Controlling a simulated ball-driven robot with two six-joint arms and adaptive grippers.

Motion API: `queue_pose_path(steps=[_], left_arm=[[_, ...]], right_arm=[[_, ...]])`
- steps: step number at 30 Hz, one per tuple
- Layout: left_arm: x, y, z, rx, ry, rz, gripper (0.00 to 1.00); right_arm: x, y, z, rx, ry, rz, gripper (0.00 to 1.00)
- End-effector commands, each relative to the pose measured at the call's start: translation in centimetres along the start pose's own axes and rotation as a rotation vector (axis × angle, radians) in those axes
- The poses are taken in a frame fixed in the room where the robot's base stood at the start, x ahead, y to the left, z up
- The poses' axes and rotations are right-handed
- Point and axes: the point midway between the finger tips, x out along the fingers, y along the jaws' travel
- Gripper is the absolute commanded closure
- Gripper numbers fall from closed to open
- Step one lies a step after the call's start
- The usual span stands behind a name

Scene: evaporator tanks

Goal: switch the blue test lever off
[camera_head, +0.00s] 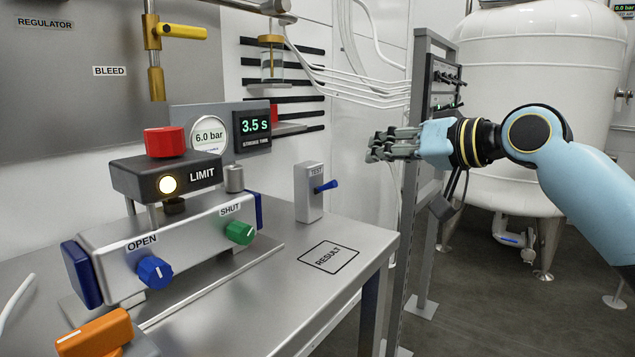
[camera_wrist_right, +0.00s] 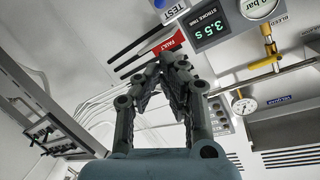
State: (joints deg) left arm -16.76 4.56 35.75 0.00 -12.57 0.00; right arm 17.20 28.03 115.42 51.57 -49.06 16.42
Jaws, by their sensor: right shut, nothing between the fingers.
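The blue test lever (camera_head: 326,186) sticks out from the right side of a small grey box labelled TEST (camera_head: 308,192), its tip angled slightly up. The box stands upright on the metal bench. My right gripper (camera_head: 378,147) is shut and empty, up and to the right of the lever and apart from it in the head view. In the right wrist view the gripper's fingers (camera_wrist_right: 174,62) are closed together, and the TEST label (camera_wrist_right: 172,10) shows at the top edge with a bit of blue beside it. My left gripper is not in view.
A valve unit with a blue OPEN knob (camera_head: 155,272), a green SHUT knob (camera_head: 239,233) and a LIMIT box (camera_head: 150,184) stands left on the bench. A grey rack (camera_head: 425,180) stands behind my right gripper. The RESULT square (camera_head: 329,257) is bare.

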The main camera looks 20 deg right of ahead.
Motion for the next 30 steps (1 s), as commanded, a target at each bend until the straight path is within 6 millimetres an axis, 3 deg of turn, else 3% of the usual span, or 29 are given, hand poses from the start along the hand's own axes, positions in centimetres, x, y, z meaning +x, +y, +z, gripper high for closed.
queue_pose_path(steps=[2,9,17,20,30], left_arm=[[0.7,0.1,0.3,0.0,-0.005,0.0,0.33],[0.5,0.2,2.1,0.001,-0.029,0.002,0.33],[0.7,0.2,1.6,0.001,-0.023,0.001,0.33],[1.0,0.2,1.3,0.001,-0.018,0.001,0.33],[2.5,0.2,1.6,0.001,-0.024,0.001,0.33]], right_arm=[[0.2,0.4,-0.4,-0.014,0.011,0.003,1.0],[0.2,0.2,-1.0,-0.018,0.019,0.0,1.0],[1.0,0.3,-1.0,-0.015,0.022,0.0,1.0],[2.4,0.3,-0.9,-0.013,0.022,-0.001,1.0],[9.6,0.3,-0.9,-0.012,0.019,-0.001,1.0]])
